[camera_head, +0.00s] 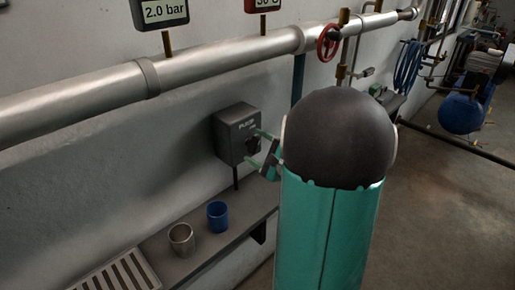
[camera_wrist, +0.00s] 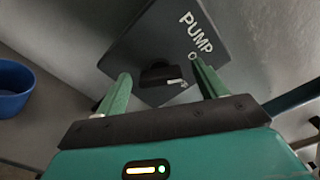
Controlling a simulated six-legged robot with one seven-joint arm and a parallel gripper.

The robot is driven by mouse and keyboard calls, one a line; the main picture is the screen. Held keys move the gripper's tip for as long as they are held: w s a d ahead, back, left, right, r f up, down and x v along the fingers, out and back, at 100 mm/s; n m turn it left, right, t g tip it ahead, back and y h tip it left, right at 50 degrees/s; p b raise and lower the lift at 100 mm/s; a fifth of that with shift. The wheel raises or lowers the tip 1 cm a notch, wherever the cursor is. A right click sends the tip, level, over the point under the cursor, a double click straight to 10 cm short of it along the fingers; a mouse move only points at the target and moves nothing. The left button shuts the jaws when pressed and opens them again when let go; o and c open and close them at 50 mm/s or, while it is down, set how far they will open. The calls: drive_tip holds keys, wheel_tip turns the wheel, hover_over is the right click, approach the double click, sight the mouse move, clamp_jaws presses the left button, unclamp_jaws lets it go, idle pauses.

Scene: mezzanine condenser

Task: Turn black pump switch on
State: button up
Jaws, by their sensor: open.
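The dark grey pump box (camera_head: 233,133) is fixed to the wall, with "PUMP" lettering on its front. In the wrist view the box (camera_wrist: 160,35) fills the upper middle, and its black switch (camera_wrist: 160,75) shows between my fingers. The switch (camera_head: 253,146) is also partly visible in the head view. My gripper (camera_wrist: 160,90) is open and empty, with one green finger on each side of the switch. I cannot tell whether either finger touches it. In the head view my gripper (camera_head: 262,150) is at the front of the box, partly hidden by my arm.
A shelf (camera_head: 215,240) below the box holds a metal cup (camera_head: 181,239), a blue cup (camera_head: 217,216) and a slatted rack (camera_head: 118,273). A large pipe (camera_head: 220,65) with a red valve wheel (camera_head: 328,43) runs above. A blue tank (camera_head: 462,113) stands far right.

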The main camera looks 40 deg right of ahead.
drive_tip(key=s, duration=1.3)
drive_tip(key=shift+s+d, duration=0.2)
drive_tip(key=shift+s, duration=0.15)
drive_tip(key=w+a+n+g+y, duration=0.1)
drive_tip(key=a+n+g+y, duration=0.4)
drive_tip(key=a, duration=0.7)
drive_tip(key=w+a+n+g+y, duration=0.25)
drive_tip(key=a+n+g, duration=0.4)
drive_tip(key=a, duration=0.65)
drive_tip(key=s+a+r+n+h, duration=0.3)
drive_tip(key=s+a+n+h, duration=0.2)
drive_tip(key=n+h, duration=0.3)
drive_tip(key=a+n+g, duration=0.1)
drive_tip(key=n, duration=0.3)
drive_tip(key=shift+s+r, duration=0.15)
drive_tip(key=shift+s, duration=0.05)
